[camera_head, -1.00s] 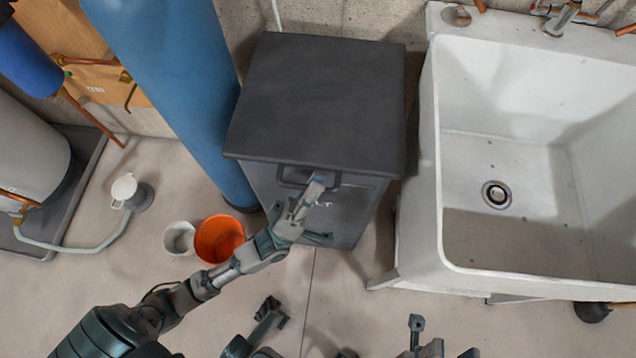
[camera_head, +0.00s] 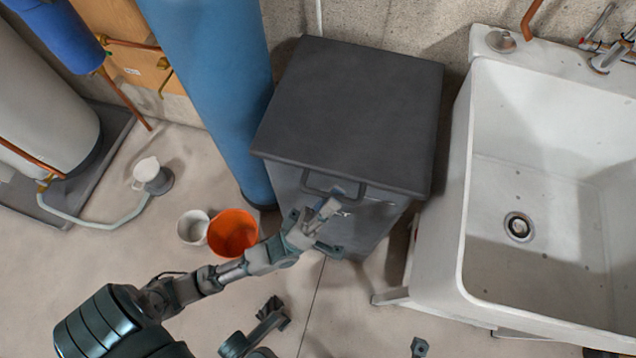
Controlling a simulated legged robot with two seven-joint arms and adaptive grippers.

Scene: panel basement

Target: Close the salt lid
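The salt bin is a dark grey box (camera_head: 375,222) standing between a blue cylinder and the sink. Its flat dark lid (camera_head: 350,112) lies down over the top and looks shut. A handle (camera_head: 333,187) shows on the front, just under the lid's front edge. My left gripper (camera_head: 332,228) is in front of the bin's front face, below the handle. Its two fingers are spread apart, with nothing seen between them. Whether it touches the bin is not clear.
A white sink (camera_head: 462,200) stands close on the right. A tall blue cylinder (camera_head: 215,90) stands against the bin's left side. An orange bucket (camera_head: 232,233), a white bucket (camera_head: 193,227) and a white jug (camera_head: 147,170) are on the floor at left. Floor in front is open.

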